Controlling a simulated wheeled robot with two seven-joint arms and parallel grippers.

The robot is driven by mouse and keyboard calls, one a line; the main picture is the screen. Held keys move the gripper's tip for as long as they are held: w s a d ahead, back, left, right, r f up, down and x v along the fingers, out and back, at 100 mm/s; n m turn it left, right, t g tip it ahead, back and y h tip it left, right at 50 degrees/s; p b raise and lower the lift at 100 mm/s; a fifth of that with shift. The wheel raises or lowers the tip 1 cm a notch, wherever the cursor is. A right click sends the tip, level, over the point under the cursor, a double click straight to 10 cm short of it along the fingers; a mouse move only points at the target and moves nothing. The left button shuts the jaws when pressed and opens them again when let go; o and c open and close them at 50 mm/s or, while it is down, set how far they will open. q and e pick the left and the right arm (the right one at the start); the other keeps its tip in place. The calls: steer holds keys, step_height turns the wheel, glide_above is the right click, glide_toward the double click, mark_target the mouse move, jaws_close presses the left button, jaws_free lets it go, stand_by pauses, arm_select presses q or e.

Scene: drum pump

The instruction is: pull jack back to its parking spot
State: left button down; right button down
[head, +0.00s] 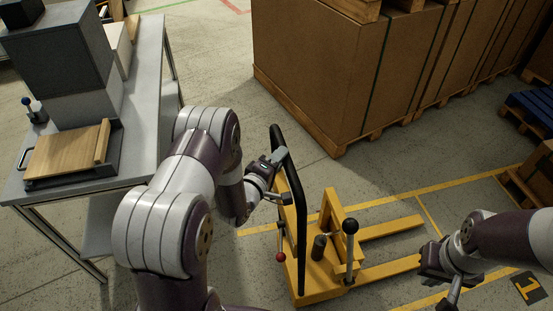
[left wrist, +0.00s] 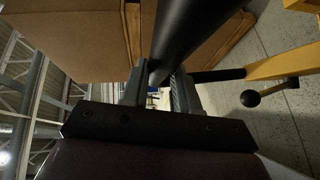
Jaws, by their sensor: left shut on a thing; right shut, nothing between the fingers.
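The yellow pallet jack (head: 318,278) stands on the floor in the head view, its two forks (head: 388,227) pointing right. Its black loop handle (head: 301,225) rises toward the left. My left gripper (head: 277,160) is shut on the upper part of this handle. In the left wrist view the black handle bar (left wrist: 190,35) runs between the fingers (left wrist: 160,90). A black-knobbed lever (head: 350,240) and a small red knob (head: 280,257) are on the jack. Yellow floor lines (head: 465,183) run around the forks. My right gripper (head: 440,262) is shut and empty, right of the jack.
A grey workbench (head: 150,75) with boxes and a wooden board (head: 68,150) stands at left. Large cardboard boxes (head: 320,75) on pallets stand behind the jack. A blue pallet (head: 535,108) is at far right. A dark floor marker with a "1" (head: 527,288) lies at lower right.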

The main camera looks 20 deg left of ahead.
arm_select(q)
steer(key=shift+s+f, duration=0.45)
steer(key=shift+f, duration=0.1)
steer(key=c, duration=1)
jaws_free()
steer(key=shift+o, duration=0.8)
steer(key=shift+w+r, duration=0.15)
steer(key=shift+w, duration=0.15)
steer(key=v, duration=1.2)
steer(key=shift+s+a+r+b, duration=0.2)
steer(key=shift+s+r+b, duration=0.05)
steer(key=shift+s+b, duration=0.1)
